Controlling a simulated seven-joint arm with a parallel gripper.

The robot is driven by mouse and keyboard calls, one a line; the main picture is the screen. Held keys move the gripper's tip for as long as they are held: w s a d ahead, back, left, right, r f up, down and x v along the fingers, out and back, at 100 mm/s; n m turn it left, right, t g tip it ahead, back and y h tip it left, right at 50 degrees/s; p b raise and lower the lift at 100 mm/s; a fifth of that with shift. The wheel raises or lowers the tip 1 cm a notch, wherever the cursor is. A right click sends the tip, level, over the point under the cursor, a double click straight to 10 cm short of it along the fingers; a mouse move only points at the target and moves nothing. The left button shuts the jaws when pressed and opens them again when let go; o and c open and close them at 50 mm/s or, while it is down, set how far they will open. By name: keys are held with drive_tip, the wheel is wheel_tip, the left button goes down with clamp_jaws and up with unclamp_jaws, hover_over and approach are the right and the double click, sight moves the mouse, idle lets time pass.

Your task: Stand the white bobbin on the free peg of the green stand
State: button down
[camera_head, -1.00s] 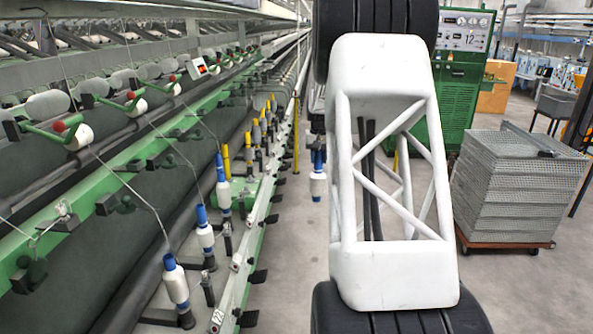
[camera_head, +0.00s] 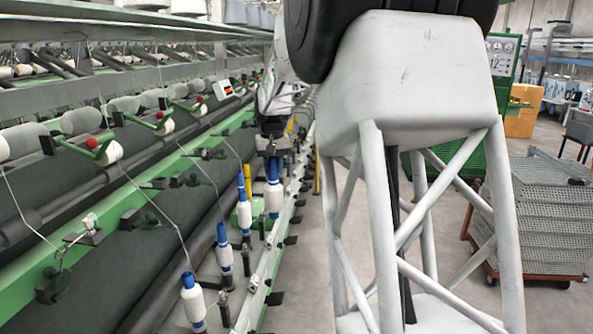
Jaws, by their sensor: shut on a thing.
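The white bobbin (camera_head: 274,200) with a blue top hangs upright below my gripper (camera_head: 271,158). My gripper is shut on its blue top. The held bobbin is over or beside the long green machine rail, just right of a standing white bobbin with a blue tip (camera_head: 244,212). A small green part (camera_head: 236,218), perhaps the green stand, shows partly behind these bobbins. I cannot make out its free peg; the bobbins hide that spot. Whether the held bobbin's lower end touches anything is unclear.
Two more blue-tipped bobbins (camera_head: 225,252) (camera_head: 194,302) stand nearer along the rail, with short dark pegs (camera_head: 245,260) beside them. Threads run down to the bobbins from the left. A stack of grey trays (camera_head: 540,215) stands on the right.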

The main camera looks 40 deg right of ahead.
drive_tip(key=s+a+r+n, duration=0.1)
drive_tip(key=s+a+r, duration=0.2)
drive_tip(key=a, duration=0.7)
drive_tip(key=s+a+r+n, duration=0.2)
drive_tip(key=a+r, duration=0.1)
drive_tip(key=a, duration=0.6)
drive_tip(key=s+a+r+n, duration=0.1)
drive_tip(key=s+a+r, duration=0.2)
drive_tip(key=a, duration=0.7)
drive_tip(key=s+a+f+n, duration=0.2)
drive_tip(key=s+a+f, duration=0.15)
drive_tip(key=a, duration=0.35)
drive_tip(key=s+a+f+n, duration=0.1)
drive_tip(key=s+a+f, duration=0.1)
drive_tip(key=s+a, duration=0.35)
drive_tip(key=s+a+f+n, duration=0.2)
drive_tip(key=s+a+f, duration=0.3)
drive_tip(key=s, duration=0.3)
drive_tip(key=s+a+f+n, duration=0.3)
drive_tip(key=s+a+f, duration=0.2)
drive_tip(key=s+a, duration=0.2)
drive_tip(key=s+a+f+n, duration=0.2)
drive_tip(key=s+a+f, duration=0.3)
drive_tip(key=s, duration=0.5)
drive_tip(key=shift+a+n, duration=0.4)
drive_tip(key=shift+a, duration=0.25)
drive_tip(key=shift+f, duration=0.35)
wheel_tip(320, 180, down, 6)
drive_tip(key=shift+f, duration=0.45)
